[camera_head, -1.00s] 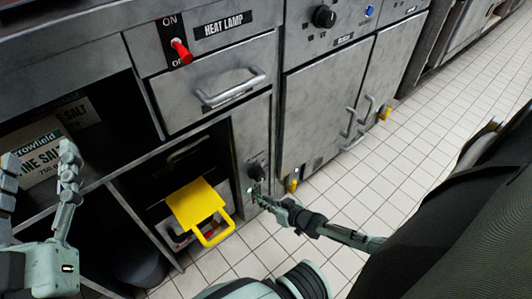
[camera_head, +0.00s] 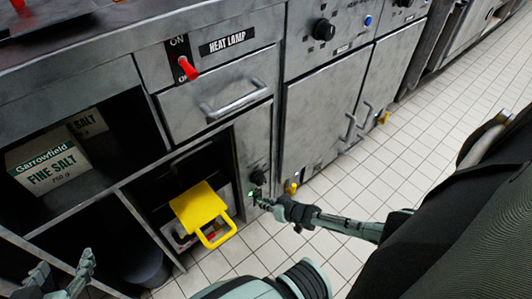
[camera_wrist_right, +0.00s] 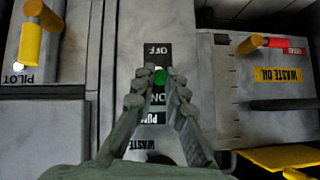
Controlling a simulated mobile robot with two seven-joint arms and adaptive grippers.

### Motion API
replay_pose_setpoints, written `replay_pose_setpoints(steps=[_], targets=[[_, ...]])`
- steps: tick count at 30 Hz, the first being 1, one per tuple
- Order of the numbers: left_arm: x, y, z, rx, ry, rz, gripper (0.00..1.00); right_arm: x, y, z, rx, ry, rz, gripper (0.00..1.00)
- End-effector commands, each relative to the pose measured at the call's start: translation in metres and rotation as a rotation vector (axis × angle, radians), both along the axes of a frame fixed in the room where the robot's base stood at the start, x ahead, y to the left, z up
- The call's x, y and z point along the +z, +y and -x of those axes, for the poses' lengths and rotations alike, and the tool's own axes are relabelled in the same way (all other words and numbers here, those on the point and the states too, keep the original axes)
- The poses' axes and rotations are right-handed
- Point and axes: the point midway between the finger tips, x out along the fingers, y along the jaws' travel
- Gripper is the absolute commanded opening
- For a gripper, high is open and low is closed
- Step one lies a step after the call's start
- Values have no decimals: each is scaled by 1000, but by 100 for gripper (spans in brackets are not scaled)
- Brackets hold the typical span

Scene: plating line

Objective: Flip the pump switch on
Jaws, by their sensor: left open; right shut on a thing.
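The pump switch (camera_wrist_right: 161,77) has a green tip on a dark plate marked OFF and ON, which appears upside down in the right wrist view. My right gripper (camera_wrist_right: 161,73) is shut on it, one finger on each side. The green tip shows between the fingertips, between the two words; the lever's exact tilt is hidden. In the head view the switch (camera_head: 252,194) is a small spot on the narrow cabinet panel, with my right gripper (camera_head: 264,203) at it. My left gripper (camera_head: 62,274) is open and empty at the lower left, partly cut off.
A red heat lamp switch (camera_head: 188,68) sits above a drawer handle (camera_head: 233,100). A yellow plate with a handle (camera_head: 198,205) juts from the lower bay. A waste oil label (camera_wrist_right: 278,74) and a yellow pilot handle (camera_wrist_right: 30,41) flank the switch. Tiled floor (camera_head: 440,145) is clear at right.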

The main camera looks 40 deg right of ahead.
Motion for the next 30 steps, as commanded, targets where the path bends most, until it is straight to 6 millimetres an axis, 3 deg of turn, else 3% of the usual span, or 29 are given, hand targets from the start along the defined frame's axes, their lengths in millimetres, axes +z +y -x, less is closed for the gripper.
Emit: replay_pose_setpoints(steps=[5, 6, 11, 23, 30], targets=[[0, 0, 0, 0, -1, 0, 56, -1, 0, 2, 1, 4, 1, 0], [0, 0, 0, 0, -1, 0, 56, -1, 0, 2, 1, 4, 1, 13], [0, 0, 0, 0, -1, 0, 56, -1, 0, 1, 0, 2, 1, 33], [1, 0, 0, -1, -4, 0, 56, 2, -1, 4, 0, 0, 0, 33], [1, 0, 0, -1, -3, 0, 56, 20, -5, 29, 1, 1, -1, 33]])
